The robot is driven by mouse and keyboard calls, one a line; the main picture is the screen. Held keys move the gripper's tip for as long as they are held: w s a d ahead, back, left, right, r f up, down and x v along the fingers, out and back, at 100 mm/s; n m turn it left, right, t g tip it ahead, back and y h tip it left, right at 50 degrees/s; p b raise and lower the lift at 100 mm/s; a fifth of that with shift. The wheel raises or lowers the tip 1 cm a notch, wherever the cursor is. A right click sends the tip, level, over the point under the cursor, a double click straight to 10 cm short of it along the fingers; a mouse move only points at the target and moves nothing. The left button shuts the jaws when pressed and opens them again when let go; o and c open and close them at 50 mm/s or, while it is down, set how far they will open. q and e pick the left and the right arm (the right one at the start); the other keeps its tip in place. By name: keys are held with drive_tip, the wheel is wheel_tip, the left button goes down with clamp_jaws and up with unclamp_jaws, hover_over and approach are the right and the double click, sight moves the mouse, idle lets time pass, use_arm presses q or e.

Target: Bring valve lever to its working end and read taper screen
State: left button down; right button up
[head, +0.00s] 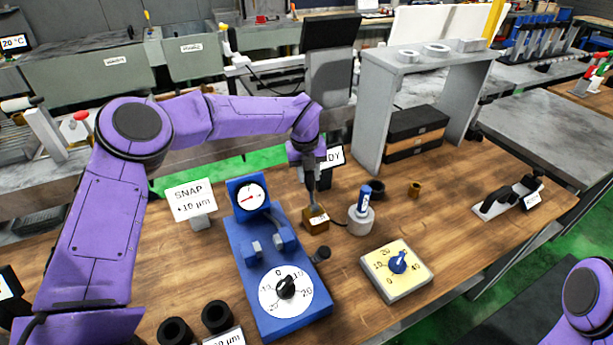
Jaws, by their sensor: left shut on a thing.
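My left arm reaches over the bench from the left, and its gripper (313,203) points down at a small brass block (316,222) with a white label. The jaws are shut on the valve lever at the top of this block; the lever itself is mostly hidden by the fingers, so its angle cannot be told. Behind the gripper a small dark-framed screen (334,157) shows the letters "DY", the rest covered by my wrist. Whether it is the taper screen cannot be told. My right gripper is out of view; only part of that arm shows at the lower right.
A blue gauge fixture (275,270) with a dial and black knob stands left of the block. A grey pot with a blue-topped cylinder (363,212) stands close on the right. A cream dial box (397,270) sits in front. A "SNAP" sign (190,199) stands at left.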

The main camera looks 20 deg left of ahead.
sight(315, 189)
use_arm(q)
drive_tip(key=s+d+t+y+b, duration=0.3)
drive_tip(key=d+y+b, duration=0.1)
drive_tip(key=b, duration=0.7)
drive_tip(key=shift+s+t, duration=0.4)
drive_tip(key=c, duration=1.2)
unclamp_jaws()
drive_tip(key=o, duration=0.4)
drive_tip(key=shift+w, duration=0.15)
drive_tip(key=shift+c, duration=0.2)
drive_tip(key=b+v, duration=0.1)
drive_tip(key=v, duration=0.9)
drive_tip(key=shift+d, duration=0.2)
